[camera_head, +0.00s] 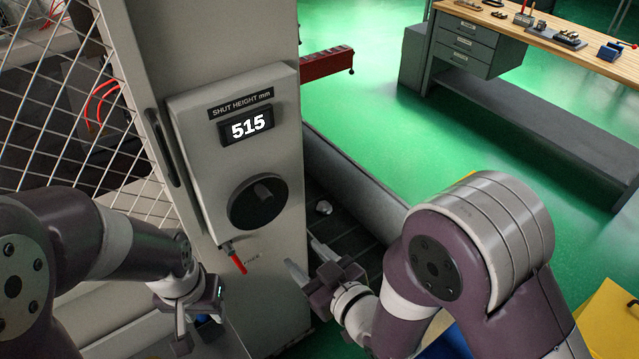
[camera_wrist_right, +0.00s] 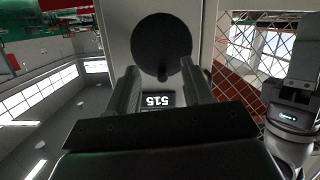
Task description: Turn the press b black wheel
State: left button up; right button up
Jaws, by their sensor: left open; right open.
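The black wheel (camera_head: 257,201) is a round dial with a raised grip, on the grey press panel (camera_head: 190,145) below a display (camera_head: 246,125) reading 515. My right gripper (camera_head: 309,261) is open and empty, to the lower right of the wheel and apart from it. In the right wrist view, which is upside down, the wheel (camera_wrist_right: 160,45) shows beyond the fingertips (camera_wrist_right: 160,68), with the display (camera_wrist_right: 158,100) between the fingers. My left gripper (camera_head: 197,318) is open and empty, low and left of the wheel.
A small red-handled lever (camera_head: 237,262) sticks out just below the wheel. A dark door handle (camera_head: 162,148) and wire mesh (camera_head: 60,130) are to the left. A workbench (camera_head: 545,45) stands at the back right. Green floor (camera_head: 390,140) lies clear between.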

aim_at(269, 201)
jog(key=w+a+r+p, duration=0.1)
jog(key=w+a, duration=0.1)
jog(key=w, duration=0.1)
jog(key=w+a+r+t+p, duration=0.1)
jog(key=w+a+r, duration=0.1)
jog(key=w, duration=0.2)
jog(key=w+a+r+t+y+p, duration=0.1)
jog(key=w+a+p, duration=0.1)
jog(key=w+a, duration=0.1)
jog(key=shift+w+r, duration=0.2)
jog(key=shift+r, duration=0.1)
jog(key=shift+w+a, duration=0.2)
pick_arm(q)
notch_tip(269, 201, up, 4)
jog(key=shift+s+r, duration=0.1)
jog(key=shift+r, duration=0.05)
pick_arm(e)
jog(key=shift+w+f, duration=0.1)
jog(key=shift+c, duration=0.4)
